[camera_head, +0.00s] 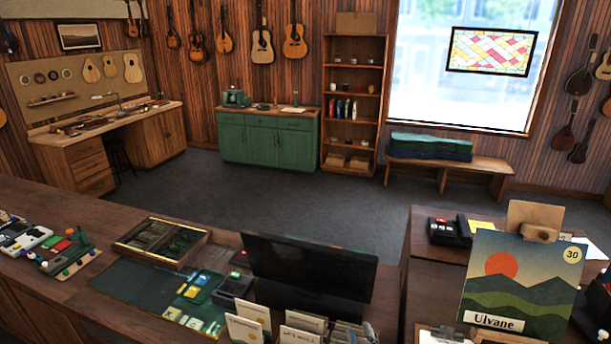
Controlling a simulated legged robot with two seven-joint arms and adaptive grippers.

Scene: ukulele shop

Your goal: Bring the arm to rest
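Of my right gripper, at most a small pale piece (369,332) shows at the bottom edge, beside the card sleeves. I cannot be sure that this piece is the gripper, and its fingers cannot be made out. Nothing can be seen held in it. My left gripper is not in view.
The counter (60,205) carries a dark monitor (310,265), a wooden tray (160,240), a green mat (130,290) and card sleeves (305,325). At right stand a landscape picture marked "Ulvane" (520,280) and a black card terminal (449,232). The floor (270,200) beyond is clear.

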